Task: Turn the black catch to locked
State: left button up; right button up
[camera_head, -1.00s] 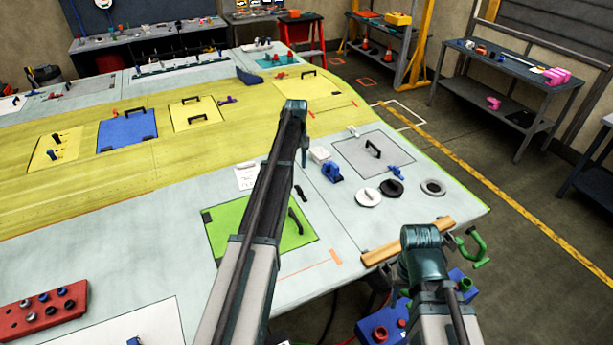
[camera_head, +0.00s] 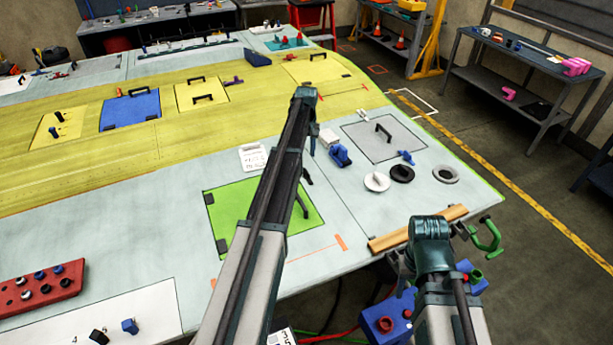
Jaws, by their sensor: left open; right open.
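A small black catch (camera_head: 308,177) appears to sit at the far edge of the green hatch (camera_head: 240,205), partly hidden by my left arm. I cannot tell which way it is turned. The hatch also carries a black handle (camera_head: 301,209) and dark hinges on its left side. My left gripper (camera_head: 312,140) hangs from the end of the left arm beyond the catch, open and apart from it. My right gripper (camera_head: 430,245) is low at the table's front right edge, open, its fingers mostly hidden by its own wrist.
A wooden bar (camera_head: 385,242) and a green clamp (camera_head: 487,237) lie at the front right edge. A blue clamp (camera_head: 340,155), round discs (camera_head: 376,181) and a grey hatch (camera_head: 362,138) are right of my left arm. A red rack (camera_head: 40,290) stands front left.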

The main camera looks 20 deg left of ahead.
aim_at(307, 171)
pick_arm(q)
notch_tip(307, 171, down, 9)
jog(key=b, duration=0.7)
jog(key=shift+b, duration=0.3)
jog(key=shift+r, duration=0.1)
grip_shut()
